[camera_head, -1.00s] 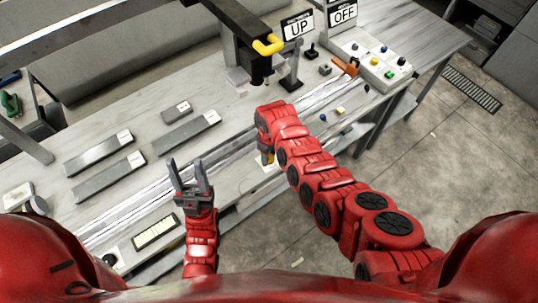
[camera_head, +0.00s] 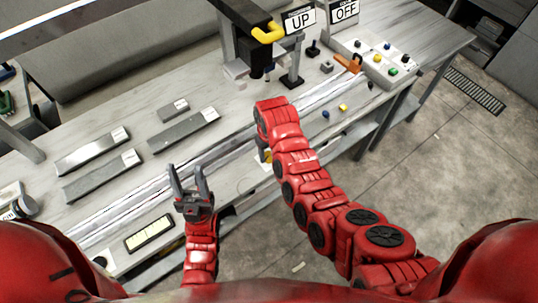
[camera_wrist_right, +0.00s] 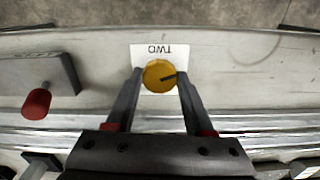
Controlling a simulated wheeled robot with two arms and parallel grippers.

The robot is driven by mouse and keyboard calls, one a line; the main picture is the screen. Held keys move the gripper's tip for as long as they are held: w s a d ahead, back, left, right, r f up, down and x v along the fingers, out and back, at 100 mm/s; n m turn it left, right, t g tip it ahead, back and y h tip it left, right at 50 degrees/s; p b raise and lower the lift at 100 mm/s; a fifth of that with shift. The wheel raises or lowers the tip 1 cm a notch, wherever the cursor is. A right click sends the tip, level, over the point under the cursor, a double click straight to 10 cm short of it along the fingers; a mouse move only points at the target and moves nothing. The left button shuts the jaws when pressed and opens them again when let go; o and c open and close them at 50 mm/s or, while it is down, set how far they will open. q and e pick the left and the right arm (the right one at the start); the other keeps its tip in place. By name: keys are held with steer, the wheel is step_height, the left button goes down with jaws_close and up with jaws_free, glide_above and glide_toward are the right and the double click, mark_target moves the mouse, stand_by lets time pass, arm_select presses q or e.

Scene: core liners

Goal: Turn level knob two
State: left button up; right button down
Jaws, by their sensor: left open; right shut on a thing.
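The level knob two is a round yellow knob (camera_wrist_right: 160,76) with a dark pointer line, on a white plate labelled TWO (camera_wrist_right: 146,50), which reads upside down in the right wrist view. My right gripper (camera_wrist_right: 160,80) has its two fingers on either side of the knob and is shut on it. In the head view a bit of the yellow knob (camera_head: 266,156) shows beneath my right arm, and the right fingers are mostly hidden there. My left gripper (camera_head: 190,182) is open and empty, held above the front part of the bench.
A red-tipped lever (camera_wrist_right: 38,102) stands beside the knob in the right wrist view. Metal bars (camera_head: 92,152) lie on the bench at left. A control box (camera_head: 383,60) with coloured buttons, and UP (camera_head: 300,18) and OFF (camera_head: 344,12) signs, stand at the far right.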

mark_target(269, 156)
steer(key=shift+c, duration=1.4)
jaws_free()
steer(key=shift+w+r, duration=0.1)
steer(key=shift+r, duration=0.4)
step_height(269, 156, up, 4)
steer(key=shift+r+b, duration=0.2)
steer(key=shift+b, duration=0.8)
step_height(269, 156, up, 12)
steer(key=p, duration=0.7)
steer(key=shift+f, duration=0.1)
